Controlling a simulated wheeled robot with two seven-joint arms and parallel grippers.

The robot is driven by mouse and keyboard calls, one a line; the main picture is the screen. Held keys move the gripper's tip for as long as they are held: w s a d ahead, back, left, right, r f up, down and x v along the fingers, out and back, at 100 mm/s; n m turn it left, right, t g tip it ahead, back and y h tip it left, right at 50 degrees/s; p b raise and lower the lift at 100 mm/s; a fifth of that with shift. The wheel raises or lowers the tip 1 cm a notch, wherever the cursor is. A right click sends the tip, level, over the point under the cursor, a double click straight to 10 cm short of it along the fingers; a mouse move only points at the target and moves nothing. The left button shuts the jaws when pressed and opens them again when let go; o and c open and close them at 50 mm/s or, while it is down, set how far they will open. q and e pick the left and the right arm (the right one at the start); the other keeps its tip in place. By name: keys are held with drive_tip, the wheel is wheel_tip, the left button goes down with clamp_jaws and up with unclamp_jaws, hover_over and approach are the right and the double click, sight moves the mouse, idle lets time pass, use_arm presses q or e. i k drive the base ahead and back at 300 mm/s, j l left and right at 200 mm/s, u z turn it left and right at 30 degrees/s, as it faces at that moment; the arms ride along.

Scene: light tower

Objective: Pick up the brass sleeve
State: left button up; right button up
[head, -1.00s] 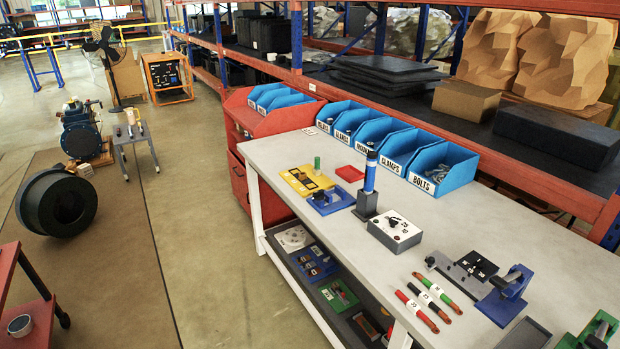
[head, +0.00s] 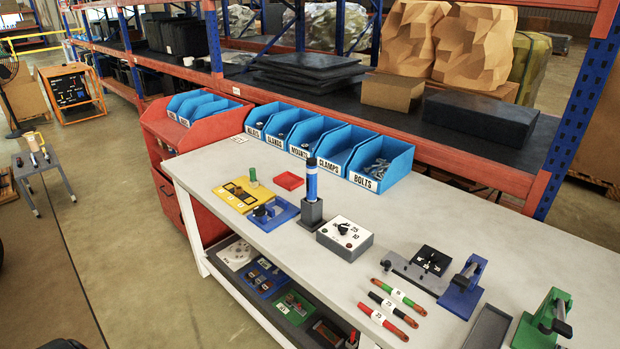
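I cannot make out a brass sleeve for certain. Small parts sit in a yellow tray (head: 237,195) and a blue holder (head: 271,213) on the grey workbench (head: 420,240), too small to identify. More small parts lie in a blue tray (head: 264,278) and a green tray (head: 293,307) on the lower shelf. A tan, upright object (head: 33,141) stands on a small grey stand at the far left; its material is unclear. Neither of my grippers is in view.
A blue-and-black cylinder (head: 312,180) stands upright in a dark block. A grey dial box (head: 345,238), three banded rods (head: 390,308), a blue clamp fixture (head: 463,290) and a green one (head: 545,322) are on the bench. Labelled blue bins (head: 380,165) line its back edge.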

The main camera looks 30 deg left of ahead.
sight(239, 191)
drive_tip(key=i+j+z, duration=0.1)
drive_tip(key=j+z, duration=0.2)
drive_tip(key=j, duration=0.55)
drive_tip(key=j+z, duration=0.3)
drive_tip(key=j, duration=0.5)
drive_tip(key=k+j+z, duration=0.1)
drive_tip(key=j+z, duration=0.2)
drive_tip(key=j, duration=0.5)
